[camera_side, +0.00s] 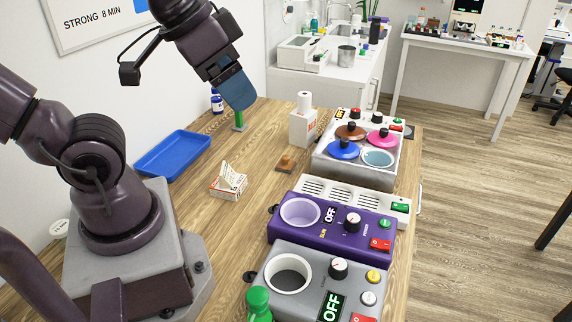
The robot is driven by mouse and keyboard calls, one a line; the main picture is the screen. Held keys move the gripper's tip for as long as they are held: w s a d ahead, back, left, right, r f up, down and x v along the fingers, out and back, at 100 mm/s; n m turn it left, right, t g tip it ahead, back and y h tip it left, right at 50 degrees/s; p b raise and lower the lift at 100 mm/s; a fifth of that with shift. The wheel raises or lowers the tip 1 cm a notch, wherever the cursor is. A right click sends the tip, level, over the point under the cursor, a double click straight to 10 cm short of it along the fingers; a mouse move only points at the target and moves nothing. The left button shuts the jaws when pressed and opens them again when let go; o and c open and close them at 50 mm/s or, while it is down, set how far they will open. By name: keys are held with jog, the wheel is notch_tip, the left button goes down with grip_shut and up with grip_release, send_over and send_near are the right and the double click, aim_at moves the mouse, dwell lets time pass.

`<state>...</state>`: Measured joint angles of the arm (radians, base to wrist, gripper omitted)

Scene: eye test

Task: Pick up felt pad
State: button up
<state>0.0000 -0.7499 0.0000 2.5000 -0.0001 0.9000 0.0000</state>
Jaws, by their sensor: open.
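My gripper (238,92), with blue fingers, hangs above the back of the wooden table, in front of the wall. It is open, and no object shows in it. I cannot tell for certain which thing is the felt pad. A small flat brown piece with a raised part (286,163) lies on the table in the middle, below and to the right of my gripper, well apart from it.
A blue tray (173,155) and a box with papers (229,183) lie left of the brown piece. A green stand (238,122) is below my gripper. A white box with a roll (303,122), a lidded unit (355,160), a purple device (330,222) and a grey device (318,283) line the right.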

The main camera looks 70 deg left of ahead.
jog(key=n+t+h, duration=0.3)
jog(key=n+h, duration=0.5)
jog(key=n, duration=1.6)
send_over(285, 157)
jog(key=s+d, duration=0.2)
jog(key=d, duration=0.5)
notch_tip(285, 157, down, 22)
jog(key=s+a+f+n+t+y, duration=0.1)
jog(key=a+f+n, duration=0.1)
jog(key=f, duration=0.1)
jog(key=s+a+f+n+t+y, duration=0.1)
jog(key=a+f+n, duration=0.2)
jog(key=a+f+n+t+y, duration=0.1)
jog(key=a+f+n+t, duration=0.1)
jog(key=a+f, duration=0.1)
jog(key=shift+s+a+f+n, duration=0.2)
jog(key=shift+s+f+n, duration=0.1)
jog(key=shift+s+f, duration=0.1)
jog(key=shift+w+f, duration=0.15)
jog(key=shift+f, duration=0.05)
jog(key=x, duration=0.7)
jog(key=shift+w+a, duration=0.15)
jog(key=shift+r, duration=0.1)
